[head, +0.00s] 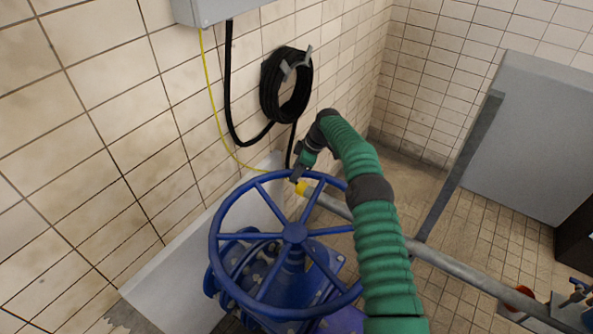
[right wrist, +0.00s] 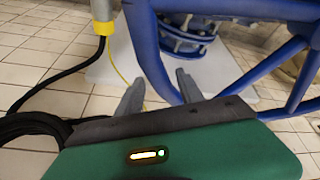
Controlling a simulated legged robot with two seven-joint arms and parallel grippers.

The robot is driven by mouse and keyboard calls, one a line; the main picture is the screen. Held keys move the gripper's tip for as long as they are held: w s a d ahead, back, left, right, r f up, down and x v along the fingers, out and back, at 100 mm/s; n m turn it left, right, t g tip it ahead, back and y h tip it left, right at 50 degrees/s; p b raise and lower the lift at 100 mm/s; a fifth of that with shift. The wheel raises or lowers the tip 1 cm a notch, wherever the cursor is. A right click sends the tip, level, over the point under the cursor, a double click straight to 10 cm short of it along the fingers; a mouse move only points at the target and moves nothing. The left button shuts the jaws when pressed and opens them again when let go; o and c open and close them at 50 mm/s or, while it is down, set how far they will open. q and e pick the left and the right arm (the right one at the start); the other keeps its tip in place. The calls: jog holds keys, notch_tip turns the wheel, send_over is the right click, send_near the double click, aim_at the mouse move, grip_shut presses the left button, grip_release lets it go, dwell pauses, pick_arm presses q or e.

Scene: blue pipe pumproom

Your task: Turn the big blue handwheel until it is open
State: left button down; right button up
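The big blue handwheel (head: 295,232) sits on a blue valve body (head: 262,268) in the lower middle of the head view. Its rim and spokes also show in the right wrist view (right wrist: 152,45). My right gripper (head: 297,172) is at the far rim of the wheel, its green arm reaching over the wheel's right side. In the right wrist view its two fingers (right wrist: 158,92) stand apart, with the rim passing close by, seemingly between them. I cannot tell whether they touch the rim. My left gripper is not in view.
A grey pipe (head: 450,264) runs to the lower right, with a yellow-collared end (head: 301,187) near the gripper. A coiled black hose (head: 287,88) hangs on the tiled wall at left. A grey cabinet (head: 530,130) stands at right.

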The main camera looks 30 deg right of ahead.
jog(key=shift+d, duration=0.1)
jog(key=shift+s+d+r, duration=0.1)
jog(key=shift+s+r, duration=0.05)
jog(key=shift+r, duration=0.25)
jog(key=b+v, duration=0.1)
jog(key=v, duration=0.5)
jog(key=shift+d+r+b, duration=0.1)
jog(key=shift+r+b, duration=0.05)
jog(key=shift+b, duration=0.25)
jog(key=p+v, duration=0.1)
jog(key=v, duration=0.8)
jog(key=shift+r, duration=0.2)
